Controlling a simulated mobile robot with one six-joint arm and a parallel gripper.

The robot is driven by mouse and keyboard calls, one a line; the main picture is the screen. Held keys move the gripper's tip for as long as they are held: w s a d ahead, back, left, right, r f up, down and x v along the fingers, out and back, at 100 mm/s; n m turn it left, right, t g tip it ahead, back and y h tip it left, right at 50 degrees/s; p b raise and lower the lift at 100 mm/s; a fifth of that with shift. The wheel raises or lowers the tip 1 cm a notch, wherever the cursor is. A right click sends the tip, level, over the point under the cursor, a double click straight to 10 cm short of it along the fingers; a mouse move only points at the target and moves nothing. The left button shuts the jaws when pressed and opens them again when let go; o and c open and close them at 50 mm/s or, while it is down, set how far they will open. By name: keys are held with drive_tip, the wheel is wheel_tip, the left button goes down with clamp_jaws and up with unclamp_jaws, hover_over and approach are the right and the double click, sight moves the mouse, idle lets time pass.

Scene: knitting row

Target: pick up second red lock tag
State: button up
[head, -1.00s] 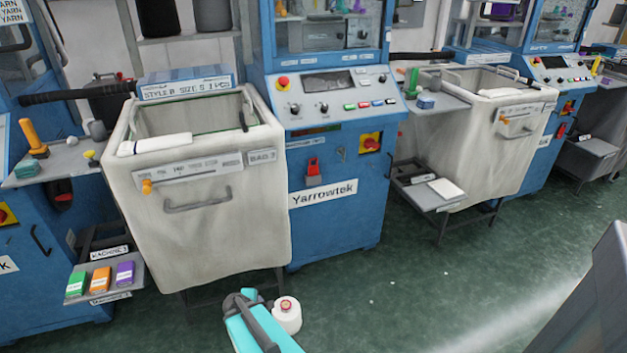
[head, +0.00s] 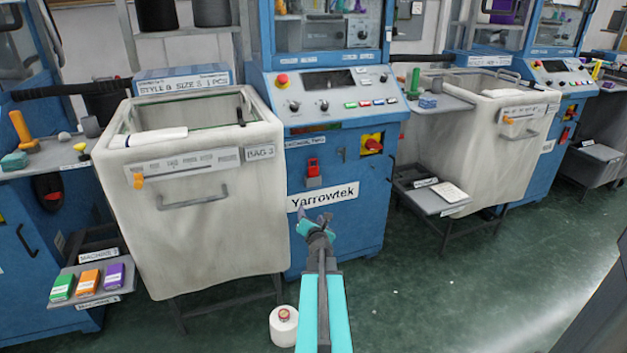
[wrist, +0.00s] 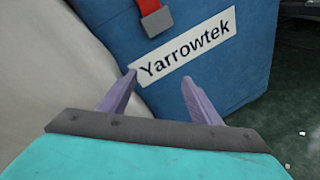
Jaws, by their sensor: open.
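A red lock tag (head: 313,170) hangs in a small grey holder on the front of the blue machine, just above the white Yarrowtek label (head: 323,196). In the wrist view the tag's lower part (wrist: 152,8) shows at the top edge, with the grey holder (wrist: 157,22) below it; the tag's top is cut off. My gripper (head: 314,216) is open and empty. In the head view it appears just below the label. In the wrist view its two purple fingers (wrist: 156,85) stand apart in front of the label, below the tag, not touching it.
A cream fabric bin (head: 205,240) stands close at left of the machine. A red and yellow switch (head: 371,144) sits right of the tag. A small shelf (head: 440,203) juts out at right.

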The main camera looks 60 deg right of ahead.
drive_tip(key=s+d+r+n+t+y+b, duration=0.1)
drive_tip(key=s+d+r+n+t, duration=0.3)
drive_tip(key=r+n, duration=0.5)
drive_tip(key=shift+d+r+b, duration=0.45)
drive_tip(key=shift+d+b, duration=0.25)
drive_tip(key=shift+b, duration=0.1)
approach(314, 170)
drive_tip(key=shift+x, duration=1.25)
drive_tip(key=shift+b+x, duration=0.55)
drive_tip(key=shift+x, duration=2.05)
